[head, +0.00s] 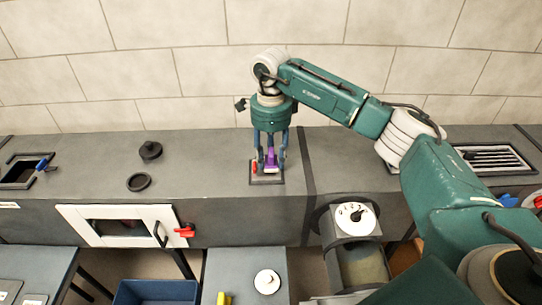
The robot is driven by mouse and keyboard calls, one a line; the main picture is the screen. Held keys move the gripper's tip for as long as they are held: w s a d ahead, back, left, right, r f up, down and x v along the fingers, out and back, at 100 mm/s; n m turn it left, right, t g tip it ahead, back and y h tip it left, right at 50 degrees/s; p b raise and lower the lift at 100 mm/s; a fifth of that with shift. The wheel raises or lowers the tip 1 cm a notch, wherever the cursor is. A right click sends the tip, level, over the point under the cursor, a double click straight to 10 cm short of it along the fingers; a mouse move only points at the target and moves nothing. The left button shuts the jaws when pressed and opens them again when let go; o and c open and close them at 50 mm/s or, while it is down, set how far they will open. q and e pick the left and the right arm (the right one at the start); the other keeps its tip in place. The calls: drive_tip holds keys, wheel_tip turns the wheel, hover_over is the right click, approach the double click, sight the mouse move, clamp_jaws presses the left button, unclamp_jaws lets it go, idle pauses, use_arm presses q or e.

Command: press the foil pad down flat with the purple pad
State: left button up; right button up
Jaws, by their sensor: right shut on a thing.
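My right gripper (269,163) points straight down over the top of the grey duct, with its fingers shut on the purple pad (271,158). The purple pad is partly hidden between the fingers. Below it is a small square patch with a dark outline (267,180) on the duct top, which looks like the foil pad. The pad tool is at or just above this patch; I cannot tell if they touch. The patch's middle is mostly covered, so I cannot see how flat it is. My left gripper is out of the picture.
A small red thing (254,166) shows beside the fingers. A black knobbed cap (150,150) and a black ring (138,182) lie left on the duct. An open square hole (20,172) is far left, a slotted grille (495,158) right. A tiled wall stands behind.

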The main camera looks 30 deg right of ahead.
drive_tip(key=shift+s+f+b, duration=0.15)
drive_tip(key=shift+f+b, duration=0.3)
drive_tip(key=shift+f, duration=0.25)
idle(1.6)
drive_tip(key=shift+r+p, duration=0.6)
drive_tip(key=shift+r, duration=0.3)
drive_tip(key=shift+r+p, duration=1.6)
drive_tip(key=shift+r, duration=1.15)
